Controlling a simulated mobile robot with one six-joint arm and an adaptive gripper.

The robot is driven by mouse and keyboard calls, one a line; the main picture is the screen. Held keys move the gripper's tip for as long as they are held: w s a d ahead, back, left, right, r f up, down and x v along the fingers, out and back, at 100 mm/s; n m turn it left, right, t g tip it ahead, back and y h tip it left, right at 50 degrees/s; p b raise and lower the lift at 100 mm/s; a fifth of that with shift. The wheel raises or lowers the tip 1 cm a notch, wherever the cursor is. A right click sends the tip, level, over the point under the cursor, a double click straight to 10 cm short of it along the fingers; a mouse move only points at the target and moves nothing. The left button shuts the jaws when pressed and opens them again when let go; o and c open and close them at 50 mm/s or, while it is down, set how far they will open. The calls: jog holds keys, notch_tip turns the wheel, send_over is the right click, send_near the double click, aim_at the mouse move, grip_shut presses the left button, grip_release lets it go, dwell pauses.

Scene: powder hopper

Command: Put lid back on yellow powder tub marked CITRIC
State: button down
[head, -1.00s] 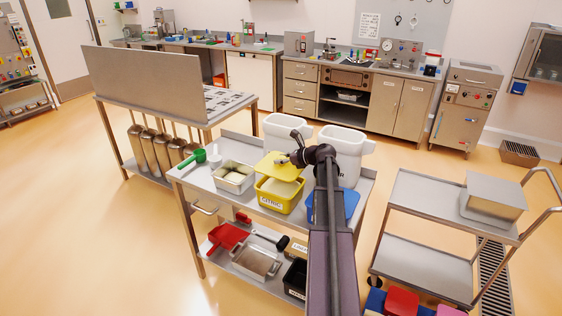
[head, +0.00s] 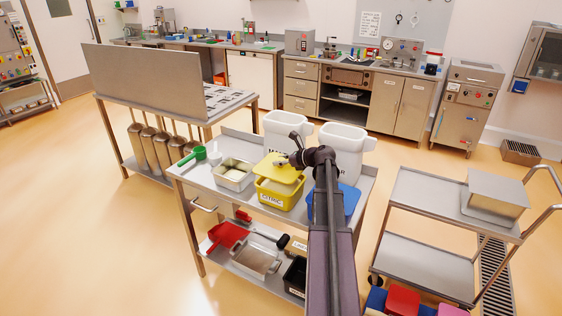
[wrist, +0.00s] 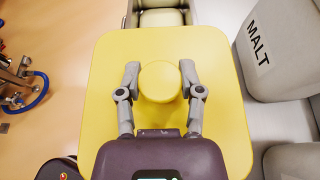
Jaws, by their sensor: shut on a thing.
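The yellow tub (head: 278,197) with a label that reads CITRIC stands on the upper shelf of the steel trolley. My gripper (wrist: 160,82) is shut on the round knob (wrist: 160,80) of the yellow lid (wrist: 110,60), which also shows in the head view (head: 279,169). The lid is held level over the tub's mouth and hides most of it. In the head view the lid looks very close to the rim; I cannot tell whether it touches. The wrist view shows the lid from above and the tub is hidden under it.
A steel tray with pale contents (head: 233,176) stands left of the tub, with a green scoop (head: 196,155) beyond it. White bins stand behind; one reads MALT (wrist: 285,50). Scoops and tubs lie on the lower shelf.

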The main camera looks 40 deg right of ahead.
aim_at(281, 171)
jog(key=shift+f+b, duration=2.35)
jog(key=shift+f, duration=0.2)
jog(key=shift+c, duration=0.8)
grip_release()
jog(key=shift+r, duration=0.1)
